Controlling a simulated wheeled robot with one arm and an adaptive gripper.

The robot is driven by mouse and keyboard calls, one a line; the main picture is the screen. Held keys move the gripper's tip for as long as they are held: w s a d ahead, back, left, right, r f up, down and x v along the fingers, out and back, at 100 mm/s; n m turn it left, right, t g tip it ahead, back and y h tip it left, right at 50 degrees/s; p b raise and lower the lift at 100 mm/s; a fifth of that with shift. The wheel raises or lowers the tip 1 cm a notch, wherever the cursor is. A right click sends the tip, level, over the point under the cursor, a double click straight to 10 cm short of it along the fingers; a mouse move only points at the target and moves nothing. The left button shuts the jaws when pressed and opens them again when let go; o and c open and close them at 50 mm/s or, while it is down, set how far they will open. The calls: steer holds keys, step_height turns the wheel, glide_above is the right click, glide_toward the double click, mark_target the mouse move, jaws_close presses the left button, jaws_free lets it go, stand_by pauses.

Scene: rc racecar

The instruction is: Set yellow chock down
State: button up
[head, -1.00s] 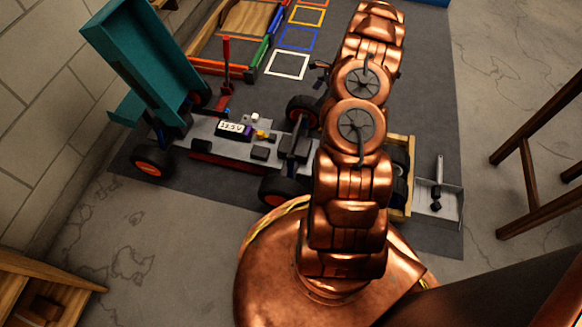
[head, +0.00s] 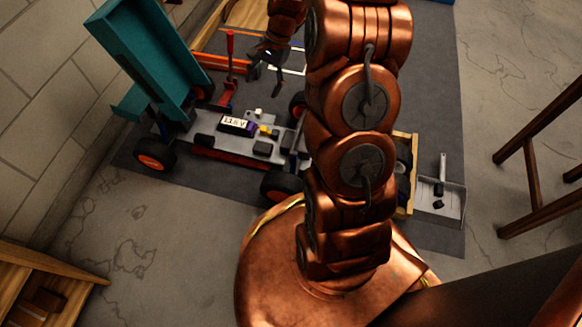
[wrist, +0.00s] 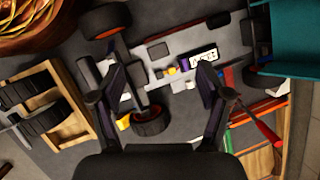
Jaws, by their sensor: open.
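My gripper (wrist: 160,75) is open in the wrist view, its two dark fingers spread wide with nothing held between them. In the head view my gripper (head: 268,68) hangs over the mat behind the car chassis, near the red lever. A small yellow piece, apparently the yellow chock (wrist: 123,122), lies beside a black wheel (wrist: 150,122) in the wrist view, close to the left finger. I cannot tell if it touches the wheel. My arm hides this spot in the head view.
The grey car chassis (head: 205,148) stands on the dark mat, with a teal raised body (head: 150,55) at its left. A red lever (head: 230,70) stands behind it. A wooden frame (wrist: 75,92) holds loose wheels. A metal tray (head: 450,205) lies at right.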

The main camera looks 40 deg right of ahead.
steer(key=s+a+r+n+g+h, duration=0.1)
steer(key=s+a+r+n, duration=0.25)
steer(key=s, duration=0.35)
steer(key=s+a+r+n+g+h, duration=0.1)
steer(key=s+a+r+n, duration=0.2)
steer(key=s+a, duration=0.3)
steer(key=s+a+r+n+h, duration=0.1)
steer(key=s+a+r+n, duration=0.25)
steer(key=s, duration=0.45)
steer(key=s+n+h, duration=0.1)
steer(key=s+n, duration=0.2)
steer(key=s, duration=0.7)
steer(key=shift+r+n+g+h, duration=0.3)
steer(key=shift+g+h, duration=0.1)
steer(key=shift+a+r, duration=0.1)
steer(key=shift+r, duration=0.05)
step_height(320, 180, up, 44)
steer(key=s+t+p, duration=0.1)
steer(key=p, duration=4.1)
